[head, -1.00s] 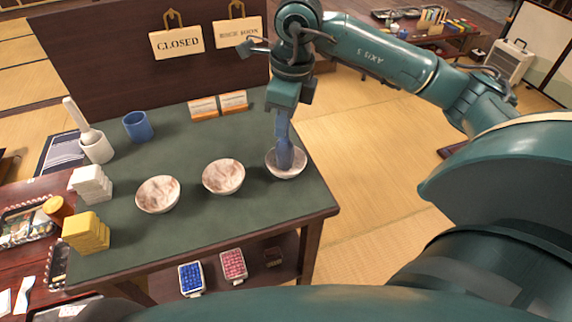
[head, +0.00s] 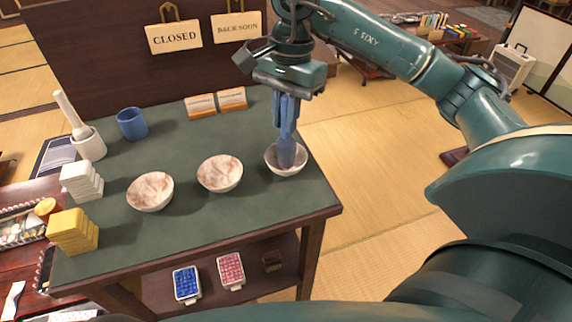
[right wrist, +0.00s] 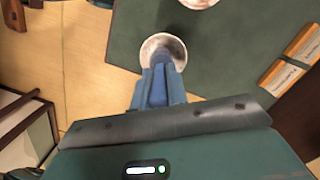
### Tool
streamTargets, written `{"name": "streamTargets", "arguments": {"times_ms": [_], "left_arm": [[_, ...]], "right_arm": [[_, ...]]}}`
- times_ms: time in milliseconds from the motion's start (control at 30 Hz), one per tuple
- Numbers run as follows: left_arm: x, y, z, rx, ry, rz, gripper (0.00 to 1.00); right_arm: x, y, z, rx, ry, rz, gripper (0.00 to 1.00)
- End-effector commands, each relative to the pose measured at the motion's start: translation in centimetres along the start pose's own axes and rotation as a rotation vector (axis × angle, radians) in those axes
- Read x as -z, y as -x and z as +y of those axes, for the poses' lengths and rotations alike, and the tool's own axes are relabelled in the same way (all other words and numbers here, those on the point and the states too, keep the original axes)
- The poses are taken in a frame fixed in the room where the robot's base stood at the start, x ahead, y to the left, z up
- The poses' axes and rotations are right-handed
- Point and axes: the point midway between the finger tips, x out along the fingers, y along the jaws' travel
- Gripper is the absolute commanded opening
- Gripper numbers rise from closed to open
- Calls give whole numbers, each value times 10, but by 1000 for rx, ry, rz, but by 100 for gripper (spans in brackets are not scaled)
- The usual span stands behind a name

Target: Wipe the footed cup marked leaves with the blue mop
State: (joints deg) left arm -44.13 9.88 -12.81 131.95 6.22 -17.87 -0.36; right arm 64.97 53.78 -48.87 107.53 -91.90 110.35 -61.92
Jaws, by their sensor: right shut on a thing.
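Three pale footed cups with brownish marks stand in a row on the green table: a left one (head: 150,192), a middle one (head: 220,174) and a right one (head: 272,165). I cannot tell which one bears leaves. My right gripper (head: 286,128) is shut on the blue mop (head: 287,152) above the right cup. The mop's lower end is down inside that cup; whether it touches the bottom is hidden. In the right wrist view the mop (right wrist: 160,62) reaches into the cup (right wrist: 147,44), hiding part of its inside. My left gripper is not in view.
A blue holder (head: 132,123) and a white holder (head: 88,144) with a white-handled tool stand at left. White (head: 82,182) and yellow (head: 73,232) stacks sit at the left edge. Cards (head: 216,103) stand at the back before a dark panel (head: 100,62).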

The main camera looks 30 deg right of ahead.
Motion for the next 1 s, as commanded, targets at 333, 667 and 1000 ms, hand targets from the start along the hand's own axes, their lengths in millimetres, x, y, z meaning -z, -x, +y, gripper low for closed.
{"name": "streamTargets", "arguments": {"times_ms": [333, 667, 1000], "left_arm": [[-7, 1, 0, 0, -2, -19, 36], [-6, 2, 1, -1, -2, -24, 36], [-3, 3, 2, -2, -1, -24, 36]], "right_arm": [[0, 0, 0, 4, -39, 0, 0], [4, 0, 0, 65, -537, 1, 0], [7, -1, -1, 127, -1060, 1, 0]]}}
